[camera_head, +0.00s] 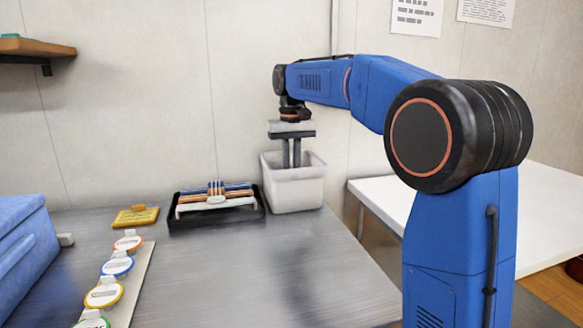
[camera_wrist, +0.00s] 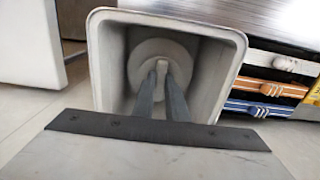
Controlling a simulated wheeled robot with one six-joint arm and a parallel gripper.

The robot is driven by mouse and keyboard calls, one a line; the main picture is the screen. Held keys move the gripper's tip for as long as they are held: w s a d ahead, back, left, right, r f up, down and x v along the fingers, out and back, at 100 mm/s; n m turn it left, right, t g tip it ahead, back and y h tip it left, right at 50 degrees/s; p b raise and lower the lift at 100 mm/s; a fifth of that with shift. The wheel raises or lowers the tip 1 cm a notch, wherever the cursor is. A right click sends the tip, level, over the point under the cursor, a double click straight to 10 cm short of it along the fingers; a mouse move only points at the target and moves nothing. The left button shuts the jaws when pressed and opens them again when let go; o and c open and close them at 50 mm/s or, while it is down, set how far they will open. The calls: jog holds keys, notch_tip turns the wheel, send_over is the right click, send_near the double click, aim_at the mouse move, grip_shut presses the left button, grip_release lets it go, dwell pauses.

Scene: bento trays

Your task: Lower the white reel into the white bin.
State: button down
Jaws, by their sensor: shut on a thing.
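The white bin (camera_head: 298,190) stands on the metal counter near its far right corner. In the wrist view its rim (camera_wrist: 222,85) surrounds my gripper's fingers. My gripper (camera_wrist: 161,75) points down into the bin and is shut on the white reel (camera_wrist: 143,64), holding it by its raised middle. The reel shows as a pale round disc inside the bin's walls. In the head view the fingers (camera_head: 291,160) go down behind the bin's front wall, and the reel is hidden there. I cannot tell whether the reel touches the bin's floor.
A black tray (camera_head: 176,222) with blue, orange and white banded items stands just left of the bin. A yellow item (camera_head: 136,216), several round labelled lids (camera_head: 117,266) and a blue box (camera_head: 22,245) are farther left. The counter's middle (camera_head: 230,280) is clear.

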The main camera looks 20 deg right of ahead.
jog(key=c, duration=1.7)
grip_release()
jog(key=shift+o, duration=0.7)
jog(key=o, duration=0.4)
jog(key=shift+o, duration=0.2)
jog(key=shift+r, duration=0.1)
notch_tip(320, 180, up, 14)
jog(key=shift+r, duration=0.2)
